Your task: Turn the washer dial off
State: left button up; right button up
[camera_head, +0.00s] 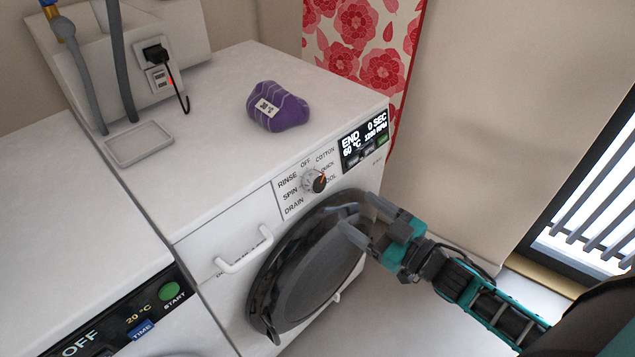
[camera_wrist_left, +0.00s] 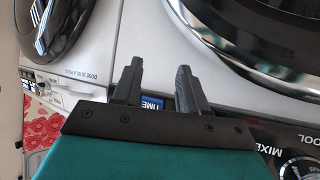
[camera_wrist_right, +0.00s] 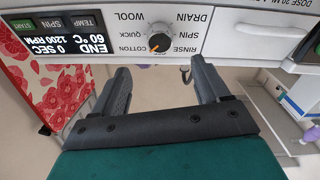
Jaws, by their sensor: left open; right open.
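The washer dial (camera_head: 316,182) is a round grey knob with a dark side and an orange mark, on the washer's (camera_head: 225,210) front panel. Its mark points to the upper right in the head view, towards the QUICK side; OFF is printed above. My right gripper (camera_head: 360,215) is open and empty in front of the dark round door, below and right of the dial. In the right wrist view the dial (camera_wrist_right: 160,42) appears upside down, beyond and between the open fingertips (camera_wrist_right: 160,65). My left gripper (camera_wrist_left: 160,66) is open and empty, seen only in the left wrist view.
A second white machine (camera_head: 70,220) with a green START button stands at the left. The washer's drawer handle (camera_head: 243,250) sticks out. A purple pouch (camera_head: 278,106) lies on the washer top. A floral curtain (camera_head: 365,50) hangs behind; a barred window is at the right.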

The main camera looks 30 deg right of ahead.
aim_at(320, 186)
pick_arm(q)
jog(key=shift+w+d+b, duration=0.35)
jog(key=shift+d+b, duration=0.15)
jog(key=shift+b, duration=0.05)
pick_arm(e)
jog(key=x, duration=1.1)
jog(key=shift+c, duration=0.3)
jog(key=c, duration=1)
pick_arm(q)
jog(key=shift+a, duration=0.15)
